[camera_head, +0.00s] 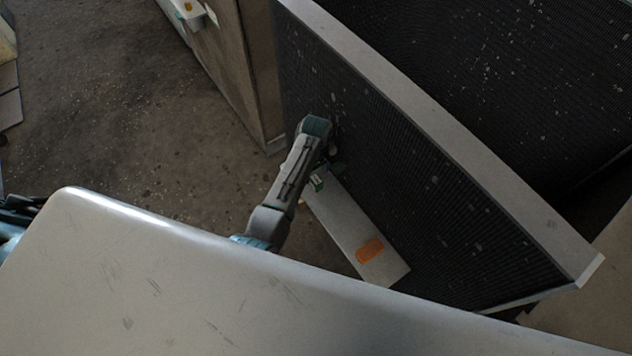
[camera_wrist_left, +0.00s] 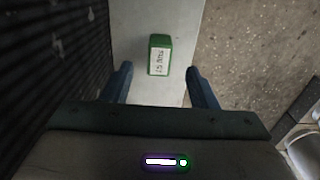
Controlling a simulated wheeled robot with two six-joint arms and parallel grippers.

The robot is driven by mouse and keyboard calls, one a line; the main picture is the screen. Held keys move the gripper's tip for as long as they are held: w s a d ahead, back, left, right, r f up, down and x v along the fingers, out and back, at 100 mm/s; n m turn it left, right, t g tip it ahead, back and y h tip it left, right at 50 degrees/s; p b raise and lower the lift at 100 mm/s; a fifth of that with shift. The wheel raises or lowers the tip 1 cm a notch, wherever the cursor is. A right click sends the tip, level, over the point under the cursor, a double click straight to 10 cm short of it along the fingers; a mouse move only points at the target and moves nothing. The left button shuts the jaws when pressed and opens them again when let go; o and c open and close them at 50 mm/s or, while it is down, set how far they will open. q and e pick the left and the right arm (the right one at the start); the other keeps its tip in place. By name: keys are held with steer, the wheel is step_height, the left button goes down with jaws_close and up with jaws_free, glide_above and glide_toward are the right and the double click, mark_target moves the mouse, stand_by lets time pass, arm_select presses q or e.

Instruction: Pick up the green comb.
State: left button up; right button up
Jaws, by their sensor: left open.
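The green comb (camera_head: 317,182) is a small green block with a white, lettered label. It lies on a pale narrow ledge (camera_head: 345,225) in the head view. It also shows in the left wrist view (camera_wrist_left: 160,55), upper middle, just beyond the fingertips and roughly centred between them. My left gripper (camera_head: 332,162) is close to the comb, by the dark finned panel, partly hidden by its own wrist in the head view. In the left wrist view its two blue fingers (camera_wrist_left: 160,82) are apart with nothing between them. My right gripper is not in view.
An orange piece (camera_head: 369,250) lies on the nearer end of the ledge. The dark finned panel (camera_head: 420,190) rises along the ledge's right side. A large pale surface (camera_head: 180,270) fills the foreground. Open floor (camera_head: 110,110) lies to the left.

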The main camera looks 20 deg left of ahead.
mark_target(316, 179)
arm_select(q)
steer(key=shift+f+p, duration=0.6)
steer(key=shift+f, duration=2.2)
steer(key=shift+c, duration=0.2)
steer(key=c, duration=1.1)
